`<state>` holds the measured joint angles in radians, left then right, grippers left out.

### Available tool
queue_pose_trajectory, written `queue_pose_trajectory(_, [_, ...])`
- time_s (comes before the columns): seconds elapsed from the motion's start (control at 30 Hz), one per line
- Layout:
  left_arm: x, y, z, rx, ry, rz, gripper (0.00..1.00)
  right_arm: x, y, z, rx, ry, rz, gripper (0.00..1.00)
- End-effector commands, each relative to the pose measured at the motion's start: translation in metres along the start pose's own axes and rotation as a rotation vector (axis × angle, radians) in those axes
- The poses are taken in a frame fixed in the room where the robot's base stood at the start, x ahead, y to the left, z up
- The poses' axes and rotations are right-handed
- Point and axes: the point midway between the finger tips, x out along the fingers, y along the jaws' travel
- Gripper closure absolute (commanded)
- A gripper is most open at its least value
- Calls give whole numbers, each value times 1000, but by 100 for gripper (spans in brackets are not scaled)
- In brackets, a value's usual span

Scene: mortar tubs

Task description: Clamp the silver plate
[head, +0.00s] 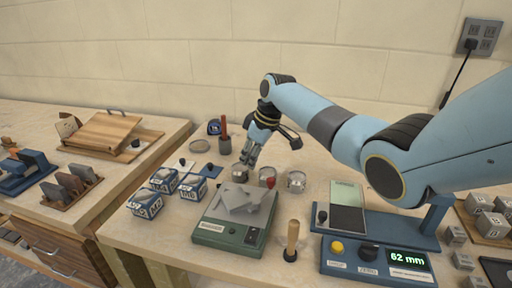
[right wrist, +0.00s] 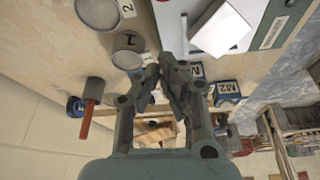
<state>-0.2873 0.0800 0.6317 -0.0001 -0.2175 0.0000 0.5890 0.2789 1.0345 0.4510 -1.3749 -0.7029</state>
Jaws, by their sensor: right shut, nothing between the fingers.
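A silver-grey plate (head: 240,197) lies at an angle on top of the green boxy device (head: 228,236); a pale plate (right wrist: 220,28) shows on it in the right wrist view. A blue device (head: 372,262) with a "62 mm" display, a yellow button and a black knob stands to the right, carrying a pale green and dark panel (head: 346,206). I cannot tell which part of it clamps. My right gripper (head: 246,162) is shut and empty, just behind the green device over the small tins; it also shows in the right wrist view (right wrist: 163,70). My left gripper is out of view.
Small round tins (head: 296,180) stand behind the green device. Blue-and-white boxes (head: 164,180) are to its left. A wooden-handled tool (head: 292,240) stands between the two devices. Grey cubes (head: 487,224) are at the far right. A second bench (head: 75,140) lies left.

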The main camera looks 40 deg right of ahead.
Motion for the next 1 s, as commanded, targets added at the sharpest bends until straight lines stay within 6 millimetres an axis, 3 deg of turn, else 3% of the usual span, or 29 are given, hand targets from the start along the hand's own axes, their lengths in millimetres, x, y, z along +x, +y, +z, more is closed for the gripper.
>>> queue_pose_trajectory(0.13, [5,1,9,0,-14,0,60,32,-1,0,1,-2,-3,100])
queue_pose_trajectory(0.23, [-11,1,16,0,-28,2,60,22,0,17,0,-3,2,100])
queue_pose_trajectory(0.43, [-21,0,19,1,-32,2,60,17,0,35,0,-1,0,100])
queue_pose_trajectory(1.0, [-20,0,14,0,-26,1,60,19,-3,34,7,0,2,100])
